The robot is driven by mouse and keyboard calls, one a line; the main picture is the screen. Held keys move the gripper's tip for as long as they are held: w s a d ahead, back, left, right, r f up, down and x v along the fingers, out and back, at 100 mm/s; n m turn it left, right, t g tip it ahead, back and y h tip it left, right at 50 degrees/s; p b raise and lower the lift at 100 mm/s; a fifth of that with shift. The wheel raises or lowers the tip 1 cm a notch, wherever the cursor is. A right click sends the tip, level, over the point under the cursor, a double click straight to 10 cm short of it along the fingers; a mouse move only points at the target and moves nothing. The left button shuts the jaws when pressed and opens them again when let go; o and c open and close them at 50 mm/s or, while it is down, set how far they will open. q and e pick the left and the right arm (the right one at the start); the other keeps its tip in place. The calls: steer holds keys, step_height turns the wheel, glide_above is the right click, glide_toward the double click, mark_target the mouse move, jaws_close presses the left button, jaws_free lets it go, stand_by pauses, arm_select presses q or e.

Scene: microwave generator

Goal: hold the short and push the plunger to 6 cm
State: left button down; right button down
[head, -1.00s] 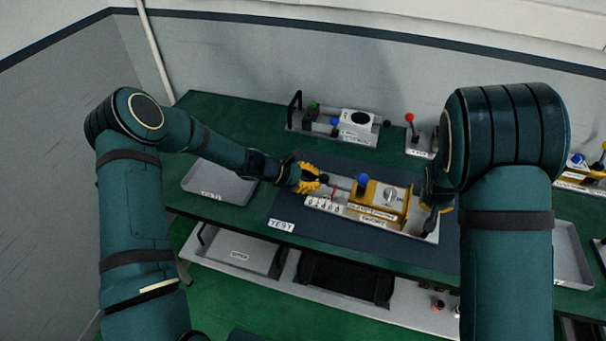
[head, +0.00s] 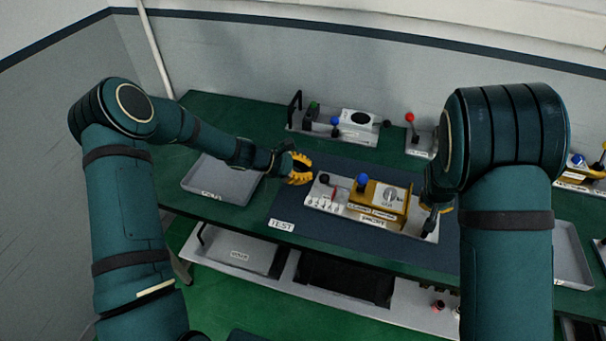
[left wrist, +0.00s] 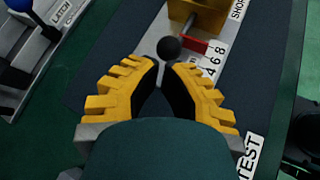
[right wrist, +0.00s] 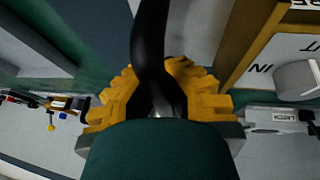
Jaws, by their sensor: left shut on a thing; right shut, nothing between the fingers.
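The short/plunger fixture is a pale tray (head: 345,212) with a yellow block (head: 395,203), a blue ball and a numbered scale. The plunger's black knob (head: 324,178) is at its left end and also shows in the left wrist view (left wrist: 169,48). A red pointer (left wrist: 193,46) is by the scale; its exact reading is unclear. My left gripper (head: 307,166) is closed in at the knob, which shows at its fingertips; the contact is partly hidden. My right gripper (right wrist: 162,100) is shut at a black handle (right wrist: 150,40), right of the fixture.
A grey tray (head: 222,188) is left on the green table. A latch fixture (head: 330,133) stands at the back, with a red-topped lever (head: 410,118) to its right. My right arm covers part of the table.

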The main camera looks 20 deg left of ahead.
arm_select(q)
steer(key=v, duration=1.2)
arm_select(e)
steer(key=c, duration=1.7)
jaws_free()
steer(key=o, duration=0.6)
steer(key=shift+o, duration=0.2)
steer(key=v, duration=1.2)
